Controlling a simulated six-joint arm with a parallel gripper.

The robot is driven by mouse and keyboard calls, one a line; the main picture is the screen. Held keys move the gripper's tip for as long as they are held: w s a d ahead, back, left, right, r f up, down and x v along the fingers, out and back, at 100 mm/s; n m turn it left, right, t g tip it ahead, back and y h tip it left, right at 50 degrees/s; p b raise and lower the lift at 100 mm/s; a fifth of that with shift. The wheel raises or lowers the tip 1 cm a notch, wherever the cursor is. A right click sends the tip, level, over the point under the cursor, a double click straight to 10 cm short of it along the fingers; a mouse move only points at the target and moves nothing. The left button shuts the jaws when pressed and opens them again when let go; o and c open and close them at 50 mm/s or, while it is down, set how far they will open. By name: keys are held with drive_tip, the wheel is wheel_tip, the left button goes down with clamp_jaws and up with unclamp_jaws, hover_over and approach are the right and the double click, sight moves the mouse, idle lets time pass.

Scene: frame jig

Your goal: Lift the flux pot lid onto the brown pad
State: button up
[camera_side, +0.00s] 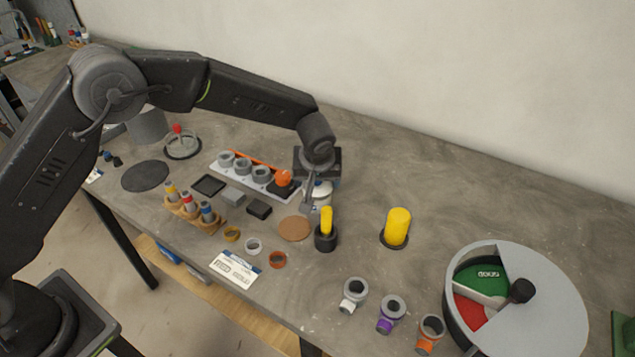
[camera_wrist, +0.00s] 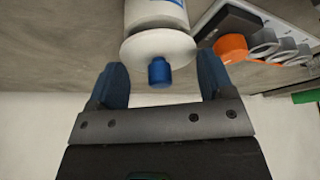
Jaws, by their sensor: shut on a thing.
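The flux pot (camera_wrist: 157,12) is white with a blue label, and its round white lid (camera_wrist: 150,46) has a blue knob (camera_wrist: 160,73). In the wrist view the lid lies between the two blue fingers of my gripper (camera_wrist: 160,66), which is shut on it. The lid is at the pot's top; I cannot tell whether there is a gap. In the side view my gripper (camera_side: 313,198) is over the pot (camera_side: 323,188) and partly hides it. The round brown pad (camera_side: 295,228) lies bare on the bench, just in front of the pot.
A black holder with a yellow handle (camera_side: 326,222) stands close to the pad's right. A rack with grey rings and an orange knob (camera_side: 262,175) is left of the pot. A yellow cylinder (camera_side: 397,226) stands to the right. Bench between there and the round divided bin (camera_side: 550,290) is clear.

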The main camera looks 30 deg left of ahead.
drive_tip(key=r, duration=0.1)
drive_tip(key=a+r, duration=0.1)
drive_tip(key=r, duration=0.1)
drive_tip(key=shift+r, duration=0.1)
drive_tip(key=s+a+r, duration=0.2)
drive_tip(key=a+r, duration=0.5)
drive_tip(key=a, duration=0.3)
drive_tip(key=shift+s+a+r, duration=0.2)
drive_tip(key=shift+s+r, duration=0.1)
drive_tip(key=shift+r, duration=0.05)
drive_tip(key=shift+d, duration=0.1)
drive_tip(key=m+h, duration=0.2)
drive_tip(key=m, duration=0.4)
hover_over(298, 224)
drive_tip(key=s, duration=0.2)
drive_tip(key=f, duration=1)
drive_tip(key=shift+w, duration=0.25)
drive_tip(key=shift+f, duration=2.5)
drive_tip(key=shift+f+t, duration=0.3)
drive_tip(key=shift+f, duration=0.15)
